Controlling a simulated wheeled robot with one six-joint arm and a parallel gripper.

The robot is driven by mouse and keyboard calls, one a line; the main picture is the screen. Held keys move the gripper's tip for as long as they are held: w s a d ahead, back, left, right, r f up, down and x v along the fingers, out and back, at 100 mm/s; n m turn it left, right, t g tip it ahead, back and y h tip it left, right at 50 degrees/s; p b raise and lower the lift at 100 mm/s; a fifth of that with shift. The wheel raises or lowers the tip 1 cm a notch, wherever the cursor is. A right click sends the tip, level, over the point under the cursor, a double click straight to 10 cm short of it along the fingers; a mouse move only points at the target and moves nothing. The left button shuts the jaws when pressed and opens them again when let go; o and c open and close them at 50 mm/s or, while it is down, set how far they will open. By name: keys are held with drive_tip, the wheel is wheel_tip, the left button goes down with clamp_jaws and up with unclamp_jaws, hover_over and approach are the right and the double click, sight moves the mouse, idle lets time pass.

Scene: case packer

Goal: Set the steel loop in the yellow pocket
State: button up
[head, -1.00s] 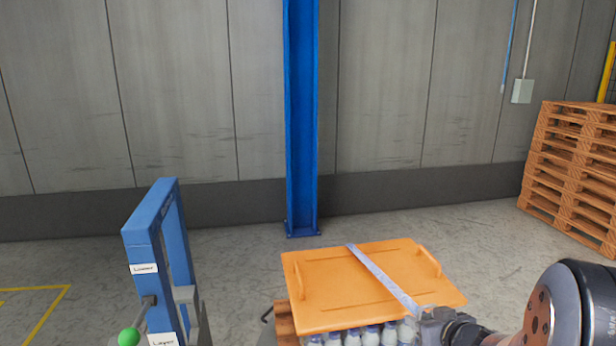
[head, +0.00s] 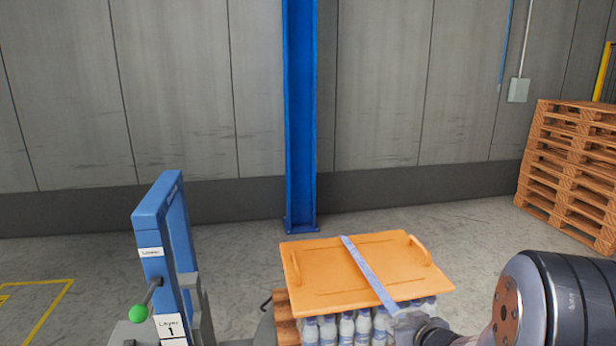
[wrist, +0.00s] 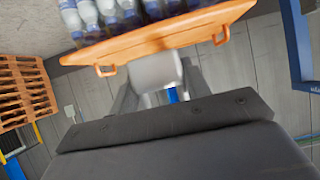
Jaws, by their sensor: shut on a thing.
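My gripper (head: 408,320) is at the bottom of the head view, at the near right side of the orange board. It is shut on a pale grey thing, which I take for the steel loop (head: 367,271). In the head view this shows as a long narrow strip running up and left from the jaws, across the board in the picture. I cannot tell if it touches the board. In the wrist view a whitish part of it (wrist: 155,69) shows between the two fingers (wrist: 157,84). I cannot make out a yellow pocket in either view.
The orange board (head: 322,285) with two handles lies on several capped bottles (head: 346,326). A blue frame (head: 160,225) with labels and a green-knobbed lever (head: 138,313) stands at left. A blue column (head: 300,120) is at the wall. Stacked pallets (head: 570,165) stand at right. Floor between is clear.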

drive_tip(key=s+a+f+m+h, duration=0.1)
drive_tip(key=s+a+f, duration=0.2)
drive_tip(key=f, duration=0.4)
drive_tip(key=s+a+f+m+h, duration=0.1)
drive_tip(key=s+a+f, duration=0.2)
drive_tip(key=f, duration=0.5)
drive_tip(key=shift+w+a+f, duration=0.1)
drive_tip(key=shift+f, duration=0.1)
